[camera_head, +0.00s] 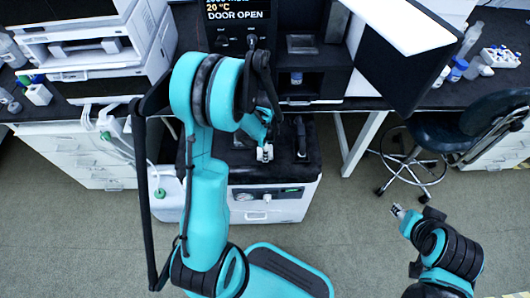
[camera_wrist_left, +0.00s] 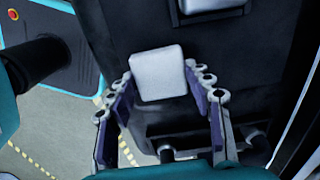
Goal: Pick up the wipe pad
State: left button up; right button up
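The wipe pad (camera_wrist_left: 158,73) is a white, rounded square in the left wrist view, in front of a dark surface. It also shows as a small white patch in the head view (camera_head: 265,153), above the black-topped unit. My left gripper (camera_wrist_left: 160,80) has its fingers spread, one on each side of the pad. The fingertips are close to the pad's edges, and I cannot tell whether they touch it. My right gripper (camera_head: 398,211) is over the floor at the right, far from the pad; its fingers are too small to read.
The black-topped unit (camera_head: 306,160) with a white front stands below the instrument stack. An open instrument door (camera_head: 400,60) juts out at the upper right. Bottles (camera_head: 457,69) stand on the right bench. A dark stool (camera_head: 440,125) stands on the floor at right.

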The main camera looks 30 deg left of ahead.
dwell(0.3)
pick_arm(q)
notch_tip(320, 180, up, 4)
jog(key=shift+r+p, duration=0.1)
jog(key=shift+p, duration=1.1)
jog(key=s+d+r+p, duration=0.1)
jog(key=d+r+p, duration=0.1)
jog(key=d, duration=0.3)
jog(key=s+d+r+p, duration=0.1)
jog(key=d+r+p, duration=0.1)
jog(key=d+r, duration=0.2)
jog(key=d, duration=0.2)
jog(key=shift+d+r, duration=0.3)
jog(key=shift+r, duration=0.05)
